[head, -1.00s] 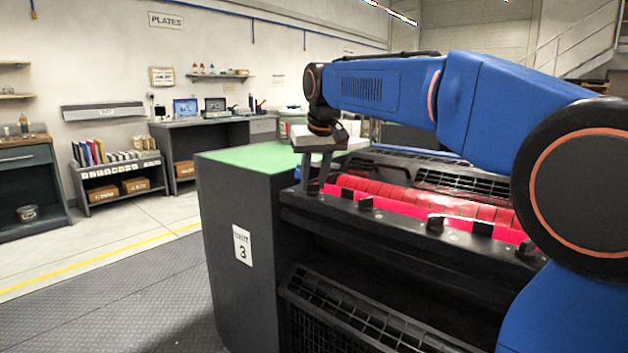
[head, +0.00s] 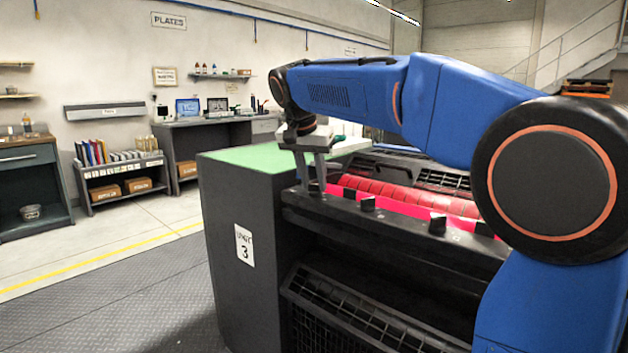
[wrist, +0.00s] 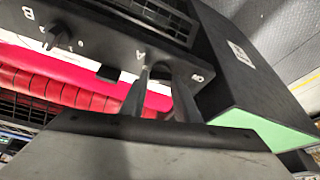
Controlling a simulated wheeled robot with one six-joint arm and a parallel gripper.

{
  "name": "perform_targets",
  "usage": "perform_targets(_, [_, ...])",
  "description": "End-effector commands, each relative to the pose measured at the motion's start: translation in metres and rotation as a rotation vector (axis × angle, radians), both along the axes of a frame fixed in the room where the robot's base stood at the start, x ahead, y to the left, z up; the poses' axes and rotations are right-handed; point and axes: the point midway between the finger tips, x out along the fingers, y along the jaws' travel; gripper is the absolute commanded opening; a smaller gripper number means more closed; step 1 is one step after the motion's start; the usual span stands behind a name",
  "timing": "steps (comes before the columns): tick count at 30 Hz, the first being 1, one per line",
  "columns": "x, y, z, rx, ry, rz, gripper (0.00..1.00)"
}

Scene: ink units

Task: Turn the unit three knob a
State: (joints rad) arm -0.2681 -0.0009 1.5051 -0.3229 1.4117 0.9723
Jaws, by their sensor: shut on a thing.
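Unit three is a dark cabinet (head: 246,290) with a "UNIT 3" label and a green top (head: 250,157). A black front ledge (head: 400,225) carries a row of dark knobs. My gripper (head: 312,187) points down at the ledge's left end, shut on a dark knob. In the wrist view my gripper (wrist: 163,73) has one finger on each side of this knob (wrist: 162,71), beside the letter A. The fingers hide most of the knob, so its pointer angle cannot be told. Another knob (wrist: 57,36) stands beside the letter B.
More knobs, such as one (head: 368,203), stand along the ledge to the right. Red rollers (head: 400,193) lie behind it, and a black grille (head: 350,310) is below. A desk (head: 215,140) and a low shelf (head: 122,180) stand at the back. Floor to the left is clear.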

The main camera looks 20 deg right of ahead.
Motion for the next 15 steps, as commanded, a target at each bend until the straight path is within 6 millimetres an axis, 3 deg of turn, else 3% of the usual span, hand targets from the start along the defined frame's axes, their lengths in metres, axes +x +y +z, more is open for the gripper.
perform_targets(15, [0.0001, 0.0003, 0.0001, 0.002, 0.000, -0.047, 0.06])
